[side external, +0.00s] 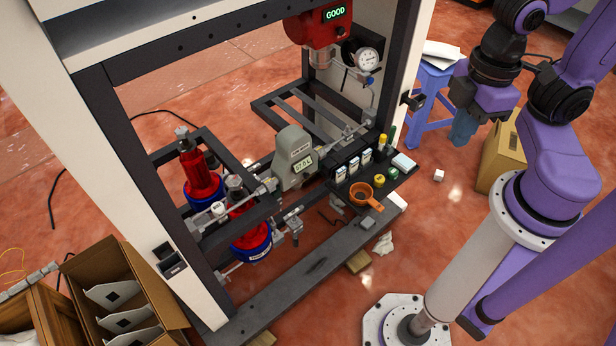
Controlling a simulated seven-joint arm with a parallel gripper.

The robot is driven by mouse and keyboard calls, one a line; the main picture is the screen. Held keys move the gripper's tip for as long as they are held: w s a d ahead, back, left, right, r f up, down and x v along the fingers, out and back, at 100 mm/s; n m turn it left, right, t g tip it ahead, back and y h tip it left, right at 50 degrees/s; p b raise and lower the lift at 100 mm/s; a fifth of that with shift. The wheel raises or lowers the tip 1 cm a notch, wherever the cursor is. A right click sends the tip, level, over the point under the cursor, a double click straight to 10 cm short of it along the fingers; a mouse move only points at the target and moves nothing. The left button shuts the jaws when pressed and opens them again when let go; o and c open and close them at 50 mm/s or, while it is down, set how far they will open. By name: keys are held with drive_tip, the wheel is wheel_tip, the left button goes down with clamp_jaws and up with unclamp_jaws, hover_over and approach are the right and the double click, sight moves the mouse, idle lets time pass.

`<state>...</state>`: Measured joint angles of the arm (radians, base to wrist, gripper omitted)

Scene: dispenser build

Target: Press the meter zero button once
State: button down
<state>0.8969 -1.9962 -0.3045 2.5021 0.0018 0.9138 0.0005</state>
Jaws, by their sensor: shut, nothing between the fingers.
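The meter (291,150) is a grey housing with a small lit display (303,163) reading about 17.8. It sits on the pipe line in the middle of the dispenser frame. Its zero button is too small to make out. My gripper (462,130) is at the upper right, outside the frame, beside the blue stool. It is well apart from the meter, to its right. Its fingers look closed and hold nothing that I can see.
The frame's white right post (408,50) stands between my gripper and the meter. A blue stool (432,82) and cardboard box (503,150) are nearby.

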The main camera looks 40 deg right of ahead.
sight(306, 175)
drive_tip(key=w+a+f+m+t+y, duration=0.3)
drive_tip(key=w+a+f, duration=1.25)
drive_tip(key=f, duration=0.35)
drive_tip(key=w+d+f+t, duration=0.2)
drive_tip(key=d+f, duration=0.2)
drive_tip(key=f, duration=0.3)
drive_tip(key=w+d+f+m+t, duration=0.1)
drive_tip(key=d+f+t, duration=0.1)
drive_tip(key=d+f, duration=0.2)
drive_tip(key=w+d+f+m+t, duration=0.1)
drive_tip(key=d+f, duration=0.3)
drive_tip(key=f, duration=0.6)
drive_tip(key=shift+w+d+f+t, duration=0.25)
drive_tip(key=shift+w+f+t, duration=0.15)
drive_tip(key=shift+w, duration=0.45)
drive_tip(key=w, duration=0.8)
drive_tip(key=shift+w, duration=0.4)
drive_tip(key=shift+w, duration=0.1)
